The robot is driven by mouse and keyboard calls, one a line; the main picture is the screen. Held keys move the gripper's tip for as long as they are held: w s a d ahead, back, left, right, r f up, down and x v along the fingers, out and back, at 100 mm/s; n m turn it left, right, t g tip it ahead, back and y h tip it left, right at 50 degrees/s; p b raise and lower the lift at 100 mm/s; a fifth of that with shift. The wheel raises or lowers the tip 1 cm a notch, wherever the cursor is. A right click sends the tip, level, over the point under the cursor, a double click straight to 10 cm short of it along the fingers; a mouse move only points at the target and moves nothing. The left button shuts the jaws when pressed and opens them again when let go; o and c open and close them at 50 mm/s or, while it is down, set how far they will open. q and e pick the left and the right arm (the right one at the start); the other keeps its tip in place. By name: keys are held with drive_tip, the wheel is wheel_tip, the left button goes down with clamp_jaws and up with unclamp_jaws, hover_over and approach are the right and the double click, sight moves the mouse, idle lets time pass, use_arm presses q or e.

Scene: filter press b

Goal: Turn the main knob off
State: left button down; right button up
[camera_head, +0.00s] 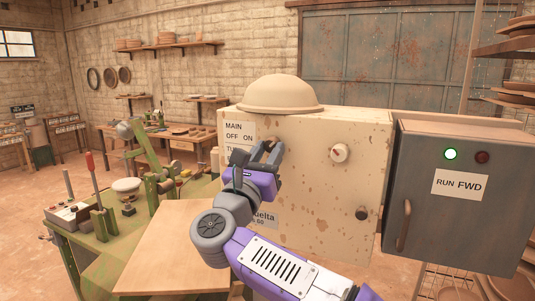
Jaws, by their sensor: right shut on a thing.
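A cream, rust-spotted control box (320,200) stands at the center. A white label (238,128) at its upper left reads MAIN, OFF, ON, with the lower line partly covered. My right gripper (268,150) reaches up to the box face just beside this label. Its dark fingers are shut on the main knob. The knob is mostly hidden by the fingers, so I cannot tell which way it points. My left gripper is not in view.
A tan dome (281,94) rests on top. A wooden board (165,240) lies below left.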

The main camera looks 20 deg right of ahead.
drive_tip(key=n+t+y, duration=0.1)
drive_tip(key=n, duration=0.2)
drive_tip(key=shift+s+d+y+b, duration=0.1)
drive_tip(key=shift+y+b, duration=0.2)
drive_tip(key=shift+b, duration=0.1)
drive_tip(key=n+y, duration=0.1)
drive_tip(key=n, duration=0.1)
drive_tip(key=shift+n+t, duration=0.4)
drive_tip(key=n, duration=0.1)
drive_tip(key=n+y+p, duration=0.1)
drive_tip(key=n, duration=0.1)
drive_tip(key=n+y, duration=0.1)
drive_tip(key=shift+s+d+r+n+t+p, duration=0.2)
drive_tip(key=shift+r+n+t+p, duration=0.1)
drive_tip(key=shift+n+t+p, duration=0.1)
drive_tip(key=n+y+p, duration=0.1)
drive_tip(key=n+p, duration=0.2)
drive_tip(key=p, duration=0.1)
drive_tip(key=n+y+p, duration=0.1)
drive_tip(key=n+p, duration=0.3)
drive_tip(key=r+n+g+y+p, duration=0.1)
drive_tip(key=n+y+p, duration=0.1)
drive_tip(key=p, duration=0.3)
drive_tip(key=shift+s+n, duration=0.15)
drive_tip(key=shift+n, duration=0.55)
drive_tip(key=shift+f+n+g+p, duration=0.25)
drive_tip(key=shift+n+p, duration=0.35)
drive_tip(key=shift+p, duration=0.4)
